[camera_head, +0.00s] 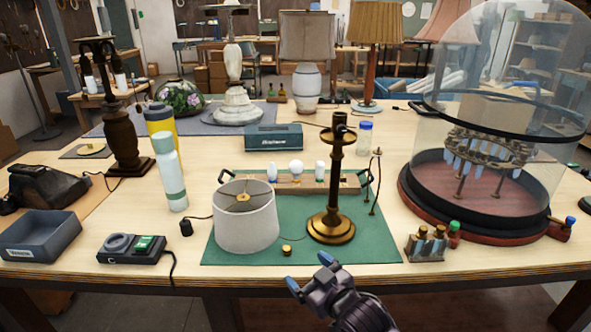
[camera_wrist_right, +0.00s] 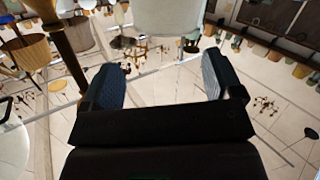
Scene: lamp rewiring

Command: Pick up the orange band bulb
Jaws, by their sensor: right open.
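Several pale bulbs stand in a wooden rack (camera_head: 348,186) at the back of the green mat (camera_head: 380,240). I cannot tell which has an orange band. My right gripper (camera_head: 309,271) is open and empty at the table's front edge, well in front of the rack and apart from the bulbs. Its two spread fingers also show in the right wrist view (camera_wrist_right: 162,72) with nothing between them. My left gripper is not in view.
A brass lamp stand (camera_head: 331,226) and a white lampshade (camera_head: 246,222) stand between my right gripper and the rack. A bottle (camera_head: 170,175) stands at left.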

